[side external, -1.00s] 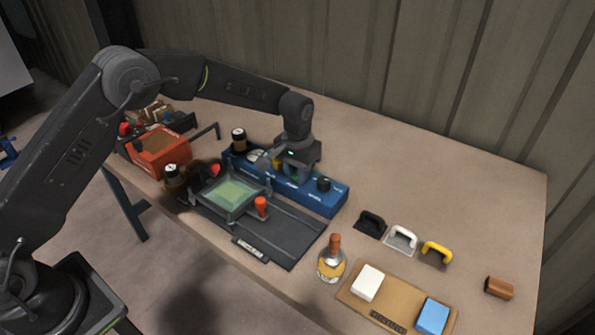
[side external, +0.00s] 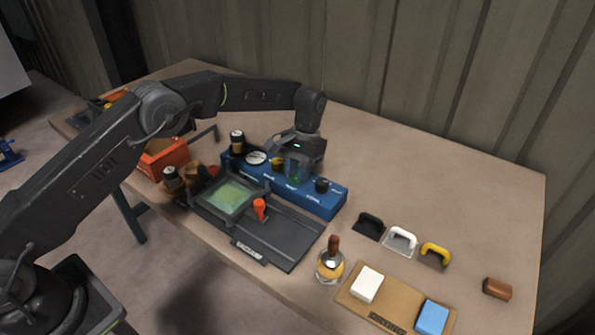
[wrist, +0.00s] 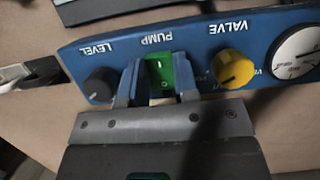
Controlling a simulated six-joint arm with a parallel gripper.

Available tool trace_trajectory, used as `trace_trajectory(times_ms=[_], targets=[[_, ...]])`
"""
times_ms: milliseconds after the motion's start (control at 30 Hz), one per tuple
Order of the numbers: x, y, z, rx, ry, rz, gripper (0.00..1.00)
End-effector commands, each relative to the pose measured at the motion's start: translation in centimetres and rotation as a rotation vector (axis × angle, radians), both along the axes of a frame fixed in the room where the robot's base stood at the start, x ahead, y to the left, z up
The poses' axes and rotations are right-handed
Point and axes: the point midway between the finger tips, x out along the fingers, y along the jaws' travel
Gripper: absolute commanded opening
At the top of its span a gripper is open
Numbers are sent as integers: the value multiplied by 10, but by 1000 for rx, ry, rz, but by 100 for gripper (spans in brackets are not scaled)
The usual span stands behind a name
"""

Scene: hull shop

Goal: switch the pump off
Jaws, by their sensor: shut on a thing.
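The blue control panel (side external: 318,200) stands on the bench behind the dark tray. In the wrist view the panel (wrist: 205,50) shows upside-down labels LEVEL, PUMP and VALVE. The green pump rocker switch (wrist: 158,70) sits under the PUMP label, with a light mark at each end. My gripper (wrist: 157,84) is shut on the switch, one finger at each side. In the side view my gripper (side external: 297,172) reaches down onto the panel and mostly hides the switch. Which end of the rocker is pressed in I cannot tell.
A black level knob (wrist: 99,84) and a yellow valve knob (wrist: 232,68) flank the switch closely. A round gauge (wrist: 298,54) is beyond the valve. A dark tray (side external: 290,235) with an orange-red handle (side external: 259,207) lies in front. Bare bench lies behind the panel.

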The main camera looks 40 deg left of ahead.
Motion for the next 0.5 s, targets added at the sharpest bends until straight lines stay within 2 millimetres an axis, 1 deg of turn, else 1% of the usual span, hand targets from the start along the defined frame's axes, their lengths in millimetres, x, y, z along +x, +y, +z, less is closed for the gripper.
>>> trace_trajectory(times_ms=[100, 133, 200, 400, 500], targets=[[0, 0, 0, -1, -3, 0, 4], [0, 0, 0, -1, -3, 0, 29], [0, 0, 0, -1, -3, 0, 35], [0, 0, 0, 0, -3, 0, 53], [0, 0, 0, 0, -2, 0, 53]])
